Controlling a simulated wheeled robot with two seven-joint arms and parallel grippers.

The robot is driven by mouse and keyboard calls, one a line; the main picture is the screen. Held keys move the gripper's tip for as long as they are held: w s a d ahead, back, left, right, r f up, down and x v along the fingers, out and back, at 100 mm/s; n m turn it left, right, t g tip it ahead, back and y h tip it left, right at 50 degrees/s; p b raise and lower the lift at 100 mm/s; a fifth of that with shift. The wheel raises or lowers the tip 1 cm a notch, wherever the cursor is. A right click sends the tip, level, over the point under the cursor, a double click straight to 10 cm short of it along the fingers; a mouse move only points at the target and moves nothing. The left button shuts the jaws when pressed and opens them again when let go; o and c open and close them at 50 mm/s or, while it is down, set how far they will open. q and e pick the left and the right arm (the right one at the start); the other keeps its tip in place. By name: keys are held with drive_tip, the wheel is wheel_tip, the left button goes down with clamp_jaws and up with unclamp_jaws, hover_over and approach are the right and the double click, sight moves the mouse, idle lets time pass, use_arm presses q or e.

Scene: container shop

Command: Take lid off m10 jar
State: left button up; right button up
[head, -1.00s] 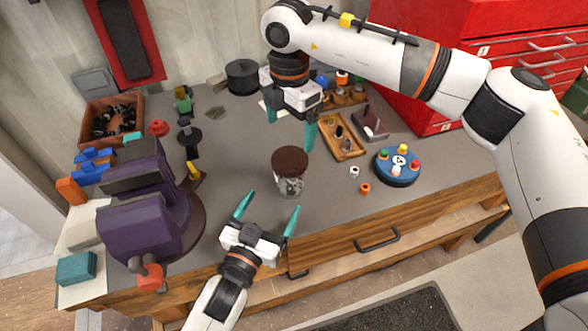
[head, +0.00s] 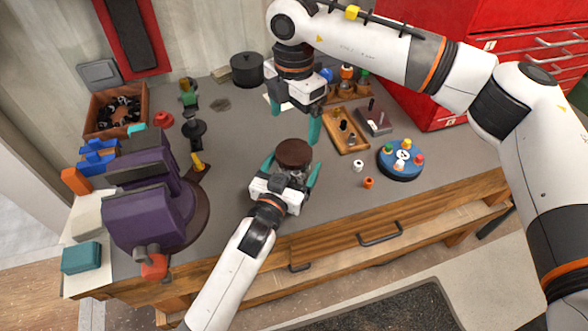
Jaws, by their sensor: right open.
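The jar (head: 299,174) stands upright on the grey bench top with a dark brown lid (head: 294,153) on it. Its clear body is largely hidden behind my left gripper. My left gripper (head: 292,170) is low at the jar, with one teal finger on each side of the body. The fingers look spread, and contact with the glass cannot be made out. My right gripper (head: 295,126) is open and empty, pointing down above and just behind the lid. I cannot read a label on the jar.
A purple vise (head: 150,215) stands at left. To the right are a wooden tray (head: 346,131), a blue round stand (head: 400,161) with coloured knobs, and small white (head: 358,165) and orange (head: 369,183) pieces. A black pot (head: 246,69) is at the back. The bench front edge is close.

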sight(294, 151)
use_arm(q)
clamp_jaws()
use_arm(e)
drive_tip(key=shift+s, duration=0.1)
drive_tip(key=shift+f, duration=4)
